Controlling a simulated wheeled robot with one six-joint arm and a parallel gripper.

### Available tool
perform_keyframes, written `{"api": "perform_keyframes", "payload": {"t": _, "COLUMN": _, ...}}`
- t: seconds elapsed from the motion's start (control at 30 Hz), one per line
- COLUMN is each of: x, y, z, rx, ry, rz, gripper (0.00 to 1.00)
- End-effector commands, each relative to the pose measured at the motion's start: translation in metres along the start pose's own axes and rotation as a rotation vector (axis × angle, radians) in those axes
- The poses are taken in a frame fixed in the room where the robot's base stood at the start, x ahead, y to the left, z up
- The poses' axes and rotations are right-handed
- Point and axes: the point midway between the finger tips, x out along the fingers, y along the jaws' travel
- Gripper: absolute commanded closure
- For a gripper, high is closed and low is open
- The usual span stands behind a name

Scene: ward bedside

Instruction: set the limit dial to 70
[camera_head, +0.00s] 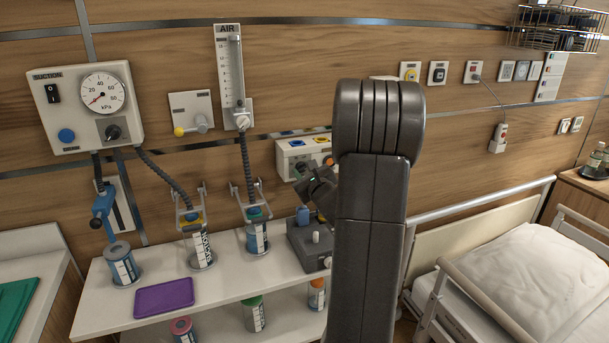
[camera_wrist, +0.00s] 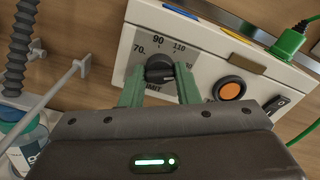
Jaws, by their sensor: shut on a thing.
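The limit dial (camera_wrist: 159,62) is a black round knob on a pale wall box (camera_wrist: 207,45), with 70 at its left, 90 above and 110 at upper right. The word LIMIT shows partly below it. My gripper (camera_wrist: 160,78) has one green finger on each side of the knob and is shut on it. I cannot clearly tell which number the dial's pointer faces. In the head view the same box (camera_head: 289,147) is on the wall; my dark arm hides its right part, and the dial is not clear there.
An orange button (camera_wrist: 230,88), a black switch (camera_wrist: 275,104) and a green plug (camera_wrist: 289,43) are right of the dial. A corrugated hose (camera_wrist: 20,45) and a pale bracket (camera_wrist: 70,72) are at left. A shelf (camera_head: 110,290) with jars is below, and a bed (camera_head: 520,280) at right.

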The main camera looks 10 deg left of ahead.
Motion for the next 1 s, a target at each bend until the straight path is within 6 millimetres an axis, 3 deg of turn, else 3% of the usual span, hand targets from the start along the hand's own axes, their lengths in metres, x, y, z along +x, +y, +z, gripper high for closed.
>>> {"api": "perform_keyframes", "payload": {"t": 0.37, "x": 0.0, "y": 0.0034, "z": -0.007, "rx": -0.249, "ry": -0.006, "rz": -0.003, "gripper": 0.94}}
{"api": "perform_keyframes", "payload": {"t": 1.0, "x": 0.0, "y": 0.0028, "z": -0.0053, "rx": -0.831, "ry": -0.004, "rz": -0.003, "gripper": 0.94}}
